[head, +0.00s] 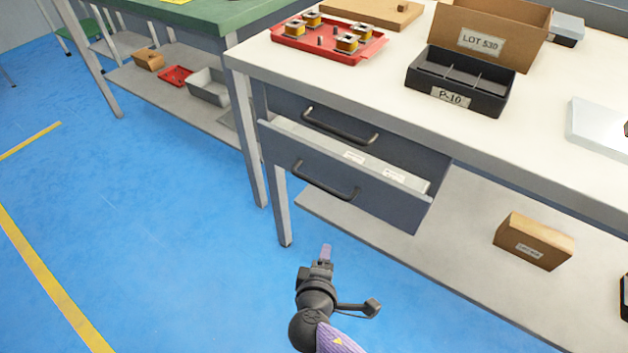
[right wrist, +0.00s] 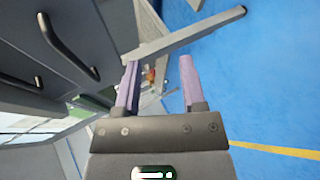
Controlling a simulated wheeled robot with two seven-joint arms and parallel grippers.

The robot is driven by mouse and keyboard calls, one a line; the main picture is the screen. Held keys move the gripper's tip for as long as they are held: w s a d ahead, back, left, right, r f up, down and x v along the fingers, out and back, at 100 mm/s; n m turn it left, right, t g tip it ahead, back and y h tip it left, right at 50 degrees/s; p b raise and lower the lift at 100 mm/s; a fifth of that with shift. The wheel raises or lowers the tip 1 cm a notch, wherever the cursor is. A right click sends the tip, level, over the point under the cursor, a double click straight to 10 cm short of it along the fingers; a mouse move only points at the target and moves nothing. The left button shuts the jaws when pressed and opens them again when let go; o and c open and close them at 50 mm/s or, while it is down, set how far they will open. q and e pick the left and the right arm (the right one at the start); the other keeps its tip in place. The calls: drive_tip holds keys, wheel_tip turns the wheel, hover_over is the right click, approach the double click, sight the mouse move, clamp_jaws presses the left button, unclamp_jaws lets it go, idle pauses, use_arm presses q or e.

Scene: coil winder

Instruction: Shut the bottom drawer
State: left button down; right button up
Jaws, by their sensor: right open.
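The bottom drawer (head: 335,182) is a dark blue-grey drawer under the white-topped bench. It stands partly open, pulled out towards me, and small white labelled items show inside it. Its black bar handle (head: 325,182) is on the front. The drawer above it (head: 395,148) looks shut, with its own handle (head: 340,127). My right gripper (head: 326,250) is below and in front of the bottom drawer, apart from it. In the right wrist view its two purple fingers (right wrist: 158,85) are spread and empty, with drawer fronts and a handle (right wrist: 66,45) to the left. My left gripper is out of view.
The bench top (head: 300,65) holds a red tray (head: 375,55) of coils, a black P-10 bin (head: 460,83) and a LOT 530 box (head: 490,30). A cardboard box (head: 533,241) sits on the lower shelf. Blue floor (head: 150,220) left of the bench is clear.

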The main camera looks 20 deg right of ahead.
sight(317, 186)
drive_tip(key=w+a+r+t+h, duration=0.1)
drive_tip(key=w+r+t+h, duration=0.15)
drive_tip(key=w+r, duration=0.55)
drive_tip(key=shift+m+y, duration=0.35)
drive_tip(key=shift+m, duration=0.05)
drive_tip(key=b+x, duration=0.1)
drive_tip(key=x, duration=0.1)
drive_tip(key=b+x, duration=0.2)
drive_tip(key=d+b+x, duration=0.1)
drive_tip(key=x, duration=0.1)
drive_tip(key=shift+s+a+r, duration=0.1)
drive_tip(key=shift+s+r, duration=0.1)
drive_tip(key=shift+r, duration=0.2)
drive_tip(key=shift+w+d+r, duration=0.1)
drive_tip(key=shift+w+d, duration=0.1)
drive_tip(key=shift+w, duration=0.1)
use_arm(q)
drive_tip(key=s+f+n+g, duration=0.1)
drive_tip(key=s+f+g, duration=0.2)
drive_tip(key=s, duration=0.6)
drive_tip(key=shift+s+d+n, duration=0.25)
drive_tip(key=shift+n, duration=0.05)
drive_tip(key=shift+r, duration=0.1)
use_arm(e)
drive_tip(key=shift+c, duration=0.2)
clamp_jaws()
